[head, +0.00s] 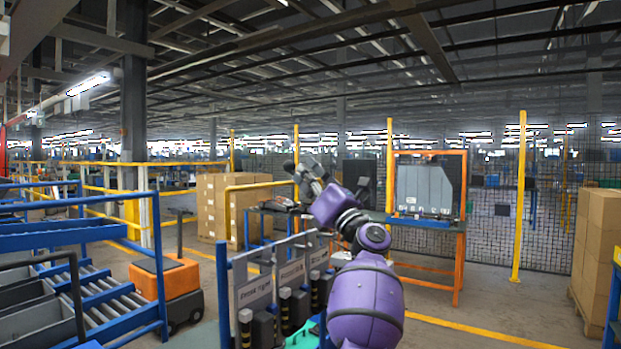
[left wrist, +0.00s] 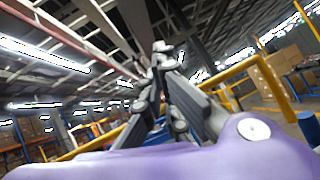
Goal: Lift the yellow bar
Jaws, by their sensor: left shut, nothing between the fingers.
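The yellow bar (head: 258,185) is a bent tube beside the stacked boxes in the head view. Its level top part runs right to my left gripper, and one leg goes down at its left end. My left gripper (head: 292,168) is shut and empty, at the right end of the visible bar; I cannot tell whether they touch. In the left wrist view my left gripper (left wrist: 163,48) points up with its fingers together. The yellow bar (left wrist: 232,72) passes behind the fingers there and bends down at the right. My right gripper is not in view.
A blue-framed rack with grey panels (head: 268,292) stands below my left arm. An orange-framed stand (head: 462,212) is right of it. Brown boxes (head: 215,207) are behind the bar. A roller conveyor (head: 100,300) and an orange cart (head: 172,280) are at left. Floor at right is mostly clear.

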